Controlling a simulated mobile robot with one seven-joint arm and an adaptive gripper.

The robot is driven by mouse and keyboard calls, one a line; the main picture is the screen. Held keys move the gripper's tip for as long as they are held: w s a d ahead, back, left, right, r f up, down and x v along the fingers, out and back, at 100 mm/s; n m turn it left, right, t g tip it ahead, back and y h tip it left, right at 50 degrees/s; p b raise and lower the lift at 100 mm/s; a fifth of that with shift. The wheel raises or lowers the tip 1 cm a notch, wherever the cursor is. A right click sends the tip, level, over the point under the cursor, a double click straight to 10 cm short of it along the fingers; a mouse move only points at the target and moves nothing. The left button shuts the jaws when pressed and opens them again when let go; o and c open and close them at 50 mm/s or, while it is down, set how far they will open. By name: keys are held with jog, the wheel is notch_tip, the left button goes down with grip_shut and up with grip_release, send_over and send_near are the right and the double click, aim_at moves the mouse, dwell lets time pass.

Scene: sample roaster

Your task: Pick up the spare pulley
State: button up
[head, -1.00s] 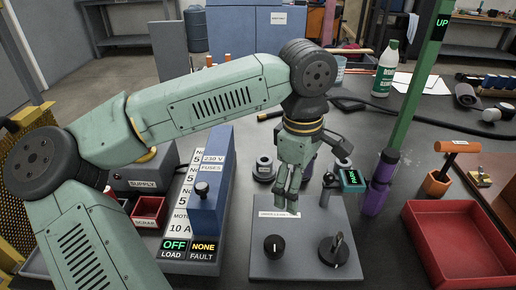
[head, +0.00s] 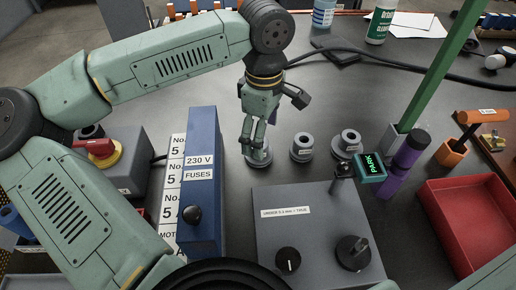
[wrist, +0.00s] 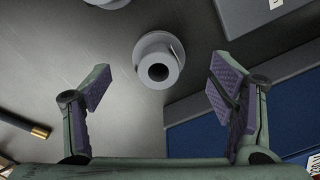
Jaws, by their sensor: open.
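Three grey flanged pulleys stand in a row on the dark bench in the head view: a left one (head: 259,158), a middle one (head: 302,148) and a right one (head: 347,144). I cannot tell by looks which is the spare. My gripper (head: 253,142) points down over the left pulley and partly hides it. In the wrist view a pulley (wrist: 159,62) with a dark centre hole lies between and beyond my open fingers, with nothing held. Part of another pulley (wrist: 107,2) shows at the top edge. I cannot tell whether the fingers touch the left pulley.
The blue 230 V fuses box (head: 203,185) stands close left of my gripper. A grey box with knobs (head: 320,230) is in front, with the green PARK display (head: 371,167) at its right. A red tray (head: 470,215) and purple cylinder (head: 407,155) are further right.

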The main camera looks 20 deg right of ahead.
jog(key=shift+w+a+f+p, duration=0.1)
jog(key=shift+w+f, duration=0.05)
jog(key=shift+f, duration=0.75)
jog(key=shift+w+a+f+p, duration=0.1)
jog(key=shift+a+f, duration=0.05)
jog(key=shift+f, duration=0.8)
jog(key=shift+w+a+f+p, duration=0.1)
jog(key=shift+w+f, duration=0.05)
jog(key=shift+f, duration=0.75)
jog(key=shift+c, duration=0.2)
jog(key=c, duration=1.4)
jog(key=shift+r, duration=0.1)
jog(key=shift+c, duration=0.2)
